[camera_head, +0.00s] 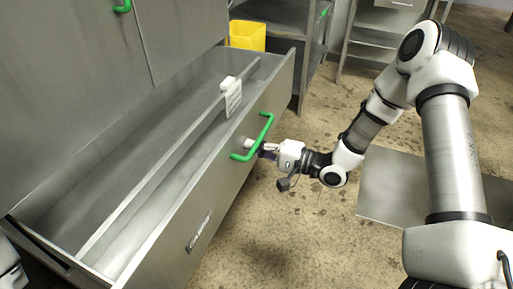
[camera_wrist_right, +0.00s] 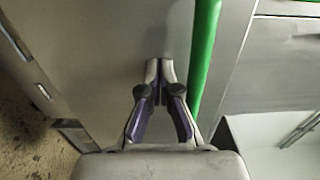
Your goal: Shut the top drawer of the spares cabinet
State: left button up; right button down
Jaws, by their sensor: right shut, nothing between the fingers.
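The grey metal drawer (camera_head: 190,215) of the spares cabinet (camera_head: 70,90) stands pulled far out, its inside open to view. Its green bar handle (camera_head: 268,128) sits on the drawer front; the green bar also shows in the right wrist view (camera_wrist_right: 205,50). My right gripper (camera_head: 264,149) is shut and empty, its fingertips at the drawer front beside the handle, not around it. In the right wrist view the closed fingertips (camera_wrist_right: 160,66) point at the grey panel (camera_wrist_right: 95,40); whether they touch it I cannot tell. My left gripper is out of view.
A lengthwise divider and a white slotted piece (camera_head: 231,96) are inside the drawer. A yellow bin (camera_head: 247,36) stands behind the drawer's far end, near a grey shelf unit (camera_head: 300,45). A flat grey plate (camera_head: 390,190) lies on the floor.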

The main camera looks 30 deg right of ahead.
jog(key=b+x, duration=0.2)
jog(key=x, duration=0.7)
jog(key=shift+a+f, duration=0.1)
jog(key=shift+a, duration=0.1)
jog(key=p, duration=0.1)
send_over(171, 140)
jog(key=shift+s+d, duration=0.2)
jog(key=shift+w+a, duration=0.15)
jog(key=shift+r, duration=0.35)
